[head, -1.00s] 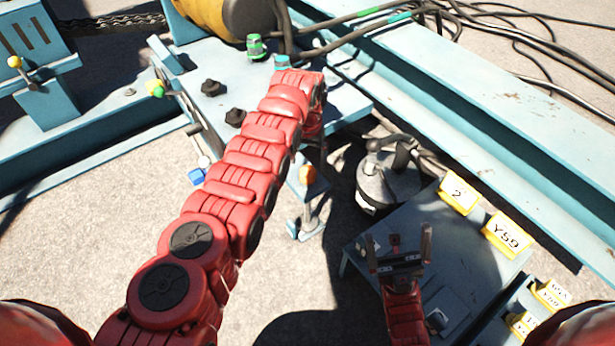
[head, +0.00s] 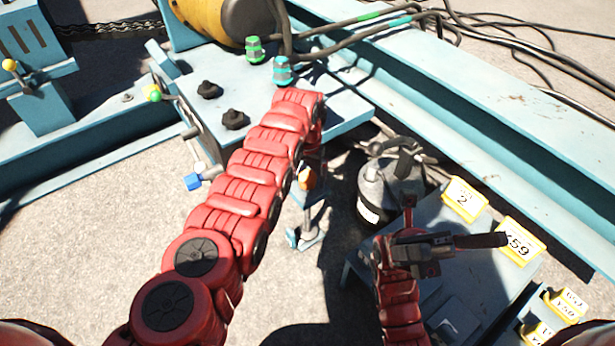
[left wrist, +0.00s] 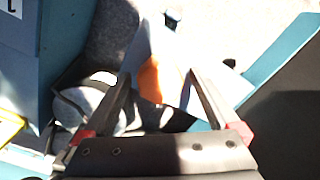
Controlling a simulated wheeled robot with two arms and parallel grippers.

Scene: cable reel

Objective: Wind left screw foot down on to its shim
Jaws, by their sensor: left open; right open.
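The left screw foot (head: 309,215) stands under the blue frame at the centre of the head view, with an orange part (head: 307,178) near its top and a foot at the ground. My left arm hides part of it. In the left wrist view, the orange part (left wrist: 151,82) shows between the open fingers of my left gripper (left wrist: 158,78); I cannot tell whether they touch it. In the head view, that gripper is mostly hidden behind the arm. I cannot make out the shim clearly. My right gripper (head: 440,232) is open and empty above the low blue table.
The blue frame (head: 345,110) carries black knobs and green and teal fittings. A grey cylinder (head: 388,190) stands right of the foot. Bare concrete (head: 120,240) lies to the left.

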